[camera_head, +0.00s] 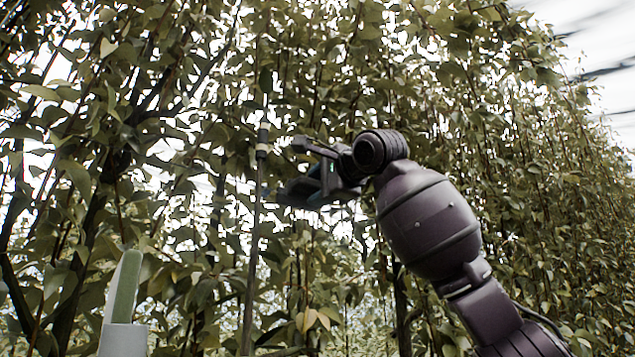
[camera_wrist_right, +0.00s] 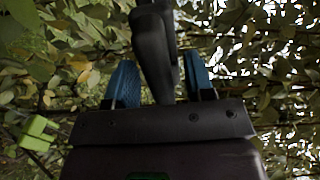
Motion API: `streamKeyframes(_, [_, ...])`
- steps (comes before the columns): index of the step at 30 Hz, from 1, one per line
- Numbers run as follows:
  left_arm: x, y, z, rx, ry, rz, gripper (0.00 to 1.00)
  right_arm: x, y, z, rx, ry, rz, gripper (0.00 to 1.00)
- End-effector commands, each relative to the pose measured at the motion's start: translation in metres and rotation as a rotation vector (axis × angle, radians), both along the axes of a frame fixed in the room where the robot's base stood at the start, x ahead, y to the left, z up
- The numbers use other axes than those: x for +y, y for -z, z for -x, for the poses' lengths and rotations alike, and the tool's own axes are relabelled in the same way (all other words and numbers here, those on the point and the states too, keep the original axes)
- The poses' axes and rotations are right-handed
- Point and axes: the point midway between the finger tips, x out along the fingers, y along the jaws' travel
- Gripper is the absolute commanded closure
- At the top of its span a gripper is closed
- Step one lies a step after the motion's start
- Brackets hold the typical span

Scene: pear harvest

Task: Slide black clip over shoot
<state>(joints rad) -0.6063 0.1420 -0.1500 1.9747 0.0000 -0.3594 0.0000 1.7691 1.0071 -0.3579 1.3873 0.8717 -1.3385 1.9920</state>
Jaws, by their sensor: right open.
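My right gripper (camera_head: 285,192) comes in from the right in the head view, with its fingers pointing left close to a thin upright shoot or stem (camera_head: 254,230). I cannot tell whether they touch it. A short cream-and-dark band (camera_head: 262,145) sits on this stem above finger height. In the right wrist view the two blue fingers of the right gripper (camera_wrist_right: 160,85) are apart. A dark grey rounded piece (camera_wrist_right: 155,50) shows between them. I cannot tell whether it is the black clip or whether it touches the fingers. My left gripper is not in view.
Dense leaves and thin branches (camera_head: 480,130) fill most of the head view around the right arm. A white block with a green upright piece (camera_head: 127,285) stands at the lower left. A light green block-like thing (camera_wrist_right: 38,132) shows at the left of the right wrist view.

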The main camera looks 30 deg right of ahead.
Motion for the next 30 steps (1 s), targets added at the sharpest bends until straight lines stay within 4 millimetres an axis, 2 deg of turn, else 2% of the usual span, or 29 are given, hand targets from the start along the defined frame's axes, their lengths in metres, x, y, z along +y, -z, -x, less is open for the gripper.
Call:
streamKeyframes(11, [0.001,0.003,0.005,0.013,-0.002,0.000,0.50,0.001,0.001,-0.006,0.001,0.000,0.001,0.51])
streamKeyframes(21, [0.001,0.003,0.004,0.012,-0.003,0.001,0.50,0.001,0.001,-0.005,0.002,0.000,0.001,1.00])
streamKeyframes(26, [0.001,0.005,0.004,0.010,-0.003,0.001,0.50,0.007,0.002,-0.005,0.002,-0.003,0.002,1.00])
streamKeyframes(30, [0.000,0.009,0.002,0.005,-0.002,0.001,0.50,0.030,0.003,-0.002,0.001,-0.006,0.003,1.00])
